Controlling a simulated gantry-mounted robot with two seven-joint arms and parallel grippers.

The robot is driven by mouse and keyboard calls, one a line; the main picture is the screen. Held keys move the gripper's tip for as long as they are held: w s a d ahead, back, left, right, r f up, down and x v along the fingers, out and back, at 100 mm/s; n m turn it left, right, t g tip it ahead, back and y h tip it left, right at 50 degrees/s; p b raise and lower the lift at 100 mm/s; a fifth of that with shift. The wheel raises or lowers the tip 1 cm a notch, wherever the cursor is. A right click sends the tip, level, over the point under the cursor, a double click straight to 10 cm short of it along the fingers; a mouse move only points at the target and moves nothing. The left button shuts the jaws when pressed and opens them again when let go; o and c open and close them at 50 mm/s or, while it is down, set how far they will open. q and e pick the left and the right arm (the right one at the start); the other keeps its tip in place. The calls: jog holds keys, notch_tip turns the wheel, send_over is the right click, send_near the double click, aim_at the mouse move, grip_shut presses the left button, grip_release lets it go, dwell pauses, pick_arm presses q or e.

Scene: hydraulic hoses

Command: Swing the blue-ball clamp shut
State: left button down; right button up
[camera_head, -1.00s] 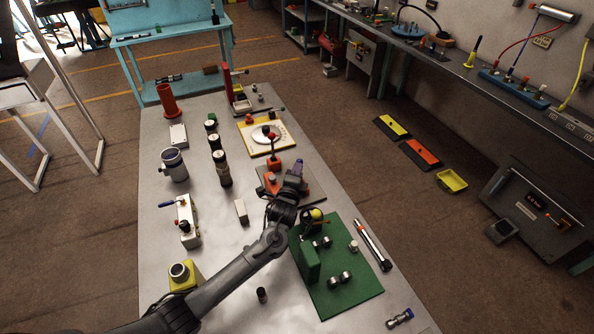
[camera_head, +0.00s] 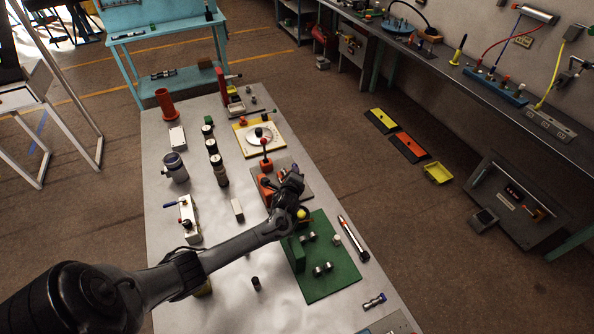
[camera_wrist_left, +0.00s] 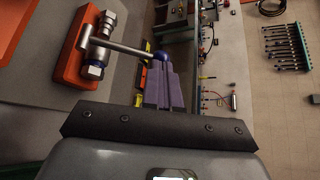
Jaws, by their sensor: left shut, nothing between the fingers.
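The blue-ball clamp shows best in the left wrist view: an orange base (camera_wrist_left: 78,48), metal fittings and a metal lever (camera_wrist_left: 125,48) sticking out to the right. The blue ball (camera_wrist_left: 160,57) is at the lever's end. My left gripper (camera_wrist_left: 162,72) has its purple fingers shut and empty, with their tips right at the ball; whether they touch it I cannot tell. In the head view the left gripper (camera_head: 292,180) is over the grey plate beside the orange base (camera_head: 265,187) and hides part of it. My right gripper is not in view.
A red-lever device (camera_head: 265,160) stands just behind. A green board (camera_head: 322,268) with metal rollers lies in front, with a yellow-topped part (camera_head: 302,214) close under my arm. A torque-wrench-like tool (camera_head: 352,240) lies to the right. Dark cylinders (camera_head: 219,170) stand left.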

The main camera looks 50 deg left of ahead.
pick_arm(q)
jog(key=shift+s+a, duration=0.1)
jog(key=shift+s, duration=0.15)
jog(key=p+v, duration=0.1)
jog(key=v, duration=0.9)
jog(key=shift+d, duration=0.3)
jog(key=shift+s+r, duration=0.1)
jog(key=shift+r, duration=0.05)
